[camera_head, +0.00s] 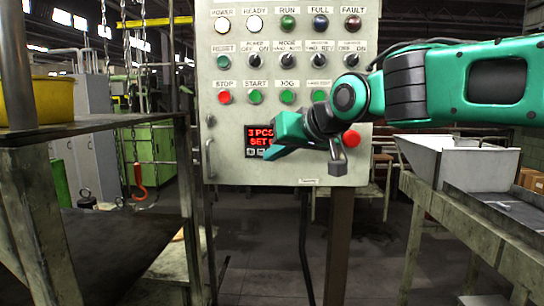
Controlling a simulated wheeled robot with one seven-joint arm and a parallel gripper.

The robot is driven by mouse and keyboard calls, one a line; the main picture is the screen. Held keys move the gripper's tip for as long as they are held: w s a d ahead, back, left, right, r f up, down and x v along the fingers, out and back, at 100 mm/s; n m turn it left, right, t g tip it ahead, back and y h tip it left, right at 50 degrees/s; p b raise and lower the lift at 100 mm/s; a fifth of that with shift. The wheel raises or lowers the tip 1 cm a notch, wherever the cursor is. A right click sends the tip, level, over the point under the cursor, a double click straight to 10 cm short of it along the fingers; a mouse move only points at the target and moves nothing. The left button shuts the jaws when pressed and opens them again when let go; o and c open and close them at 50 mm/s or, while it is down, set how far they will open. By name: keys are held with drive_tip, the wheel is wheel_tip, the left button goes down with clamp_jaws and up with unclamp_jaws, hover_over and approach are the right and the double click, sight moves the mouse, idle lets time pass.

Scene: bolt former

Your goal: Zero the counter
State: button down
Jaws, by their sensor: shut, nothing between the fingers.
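The counter (259,136) is a small dark display low on the grey control panel (222,165), with red digits reading "3 PCS" and part of a "SET" line. Small buttons (251,152) sit along its lower edge. My gripper (270,154) is green and shut, with nothing in it. Its tip points left and lies over the lower right part of the counter in the picture, hiding part of the digits and the buttons to the right. I cannot tell whether the tip touches the panel.
Above the counter are a row of push buttons including the red STOP button (225,97), several selector switches and lamps. A red button (351,138) shows right of my gripper. A steel table (92,124) stands left, a grey bin (425,155) on a bench right.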

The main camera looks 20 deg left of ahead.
idle(0.4)
drive_tip(key=shift+w+a, duration=0.15)
drive_tip(key=shift+w, duration=0.2)
drive_tip(key=shift+w, duration=0.15)
idle(0.4)
drive_tip(key=shift+s, duration=0.55)
drive_tip(key=s+d, duration=0.1)
drive_tip(key=s, duration=0.5)
drive_tip(key=shift+d, duration=0.35)
idle(0.4)
